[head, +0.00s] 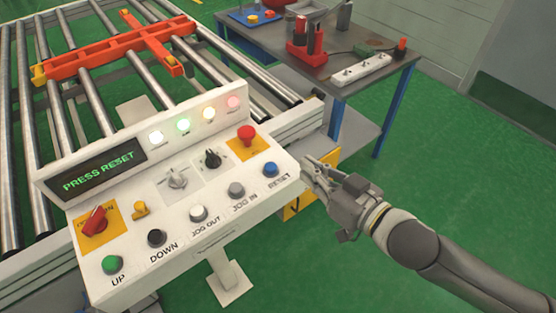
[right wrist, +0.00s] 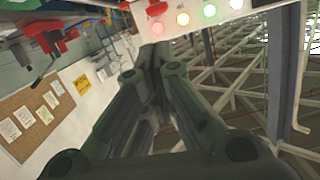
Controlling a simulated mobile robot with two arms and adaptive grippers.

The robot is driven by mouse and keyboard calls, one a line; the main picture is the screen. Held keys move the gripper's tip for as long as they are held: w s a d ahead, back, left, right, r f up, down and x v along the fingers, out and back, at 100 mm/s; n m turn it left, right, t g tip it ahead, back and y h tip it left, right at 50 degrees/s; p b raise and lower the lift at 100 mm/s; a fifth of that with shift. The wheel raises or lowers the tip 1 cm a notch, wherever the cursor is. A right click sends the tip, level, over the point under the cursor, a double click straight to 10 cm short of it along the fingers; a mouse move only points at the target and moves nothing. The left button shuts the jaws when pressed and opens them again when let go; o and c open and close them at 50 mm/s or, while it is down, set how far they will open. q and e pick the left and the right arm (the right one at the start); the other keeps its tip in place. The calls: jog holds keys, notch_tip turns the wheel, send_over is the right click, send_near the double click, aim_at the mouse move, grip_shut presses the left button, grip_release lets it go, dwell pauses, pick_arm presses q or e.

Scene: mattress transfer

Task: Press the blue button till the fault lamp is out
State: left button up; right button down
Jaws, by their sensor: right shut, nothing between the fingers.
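The blue button (head: 270,169), labelled RESET, is at the right end of the lower row on the white control panel (head: 190,245). The panel's display (head: 98,171) reads PRESS RESET. The row of lamps beside it has a pinkish-red lamp (head: 233,102) at the right end, which looks pale and dimly lit; it also shows in the right wrist view (right wrist: 157,28). My right gripper (head: 308,165) is shut and empty, just right of the panel and apart from the blue button. Its fingers (right wrist: 153,56) show in the wrist view, where the button is not visible. My left gripper is not in view.
A red emergency knob (head: 246,134) stands just above the blue button, with a grey button (head: 236,189) to its left. Behind is a roller conveyor (head: 65,130) bearing an orange cross-shaped frame (head: 125,42). A workbench (head: 395,65) stands at the back right.

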jog(key=p, duration=0.3)
send_over(278, 176)
jog(key=shift+w+d+f, duration=0.1)
jog(key=shift+w+f, duration=0.15)
jog(key=shift+f, duration=0.6)
notch_tip(278, 176, down, 3)
jog(key=shift+s+r, duration=0.1)
jog(key=shift+s, duration=0.05)
jog(key=shift+f, duration=0.65)
jog(key=shift+s+f+b, duration=0.1)
jog(key=shift+f+b, duration=0.5)
jog(key=shift+f, duration=0.45)
jog(key=shift+r, duration=0.15)
